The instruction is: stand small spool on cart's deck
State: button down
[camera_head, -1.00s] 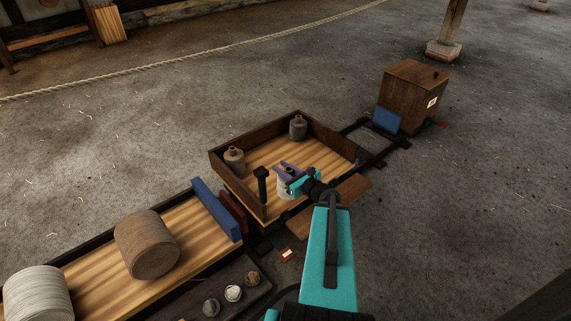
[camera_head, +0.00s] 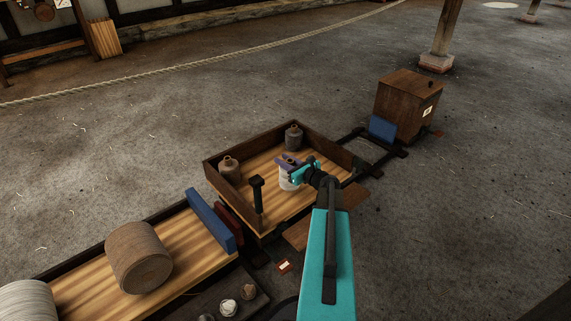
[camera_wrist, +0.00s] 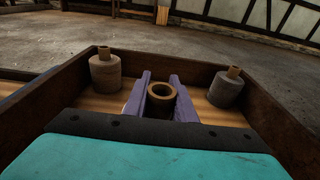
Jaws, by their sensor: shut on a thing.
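My gripper (camera_head: 290,160) is shut on a small pale spool (camera_head: 288,182) with a brown core, and holds it upright over the cart's deck (camera_head: 268,163). In the wrist view my purple fingers (camera_wrist: 160,82) lie either side of the spool's round open core top (camera_wrist: 161,97); its lower part is hidden there. I cannot tell whether its base touches the deck. The cart (camera_head: 222,186) is a shallow wooden tray with dark raised sides.
A brown spool (camera_head: 228,168) stands at the deck's left wall and a grey spool (camera_head: 293,137) at the far corner. A dark post (camera_head: 257,197) rises at the near side. A blue-fronted bed with large spools (camera_head: 139,258) is near left; a wooden box (camera_head: 405,99) stands beyond.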

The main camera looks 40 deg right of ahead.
jog(key=shift+w+d+f+b, duration=0.1)
jog(key=shift+w+d+b, duration=0.1)
jog(key=shift+w+d, duration=0.4)
jog(key=shift+w+d+b, duration=0.15)
jog(key=shift+w+d, duration=0.15)
jog(key=shift+d, duration=0.45)
jog(key=shift+d, duration=0.1)
jog(key=shift+w+d+f+b, duration=0.15)
jog(key=shift+f+b, duration=0.35)
jog(key=shift+f, duration=0.1)
jog(key=shift+w+d+f+b, duration=0.1)
jog(key=shift+d+f+b, duration=0.05)
jog(key=shift+f+b, duration=0.45)
jog(key=shift+w+d+f+b, duration=0.15)
jog(key=shift+f+b, duration=0.25)
jog(key=shift+f, duration=0.25)
jog(key=shift+f, duration=0.1)
jog(key=c, duration=1.5)
grip_release()
